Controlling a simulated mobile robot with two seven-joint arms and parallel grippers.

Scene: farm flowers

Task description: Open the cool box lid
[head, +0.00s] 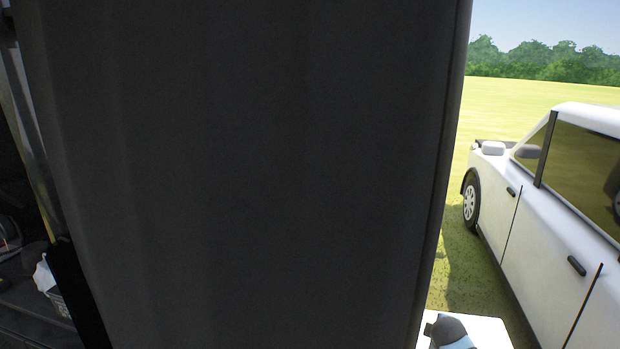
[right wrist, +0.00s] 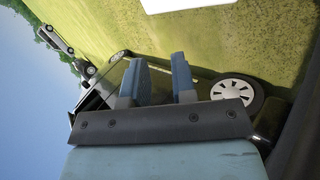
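I cannot make out the cool box or its lid for certain in either view. A white flat surface (head: 494,331) shows at the bottom edge of the head view, partly cut off. A dark and light-blue part, likely of my right arm, is in front of it. My right gripper (right wrist: 157,64) shows in the right wrist view with its two blue-grey fingers apart and nothing between them. A white flat shape (right wrist: 185,4) lies beyond it at the top edge. My left gripper is not in view.
A large dark panel (head: 250,170) fills most of the head view, very close. A white car (head: 540,215) stands on grass at the right. A dark vehicle's wheel (right wrist: 237,92) is behind the right gripper.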

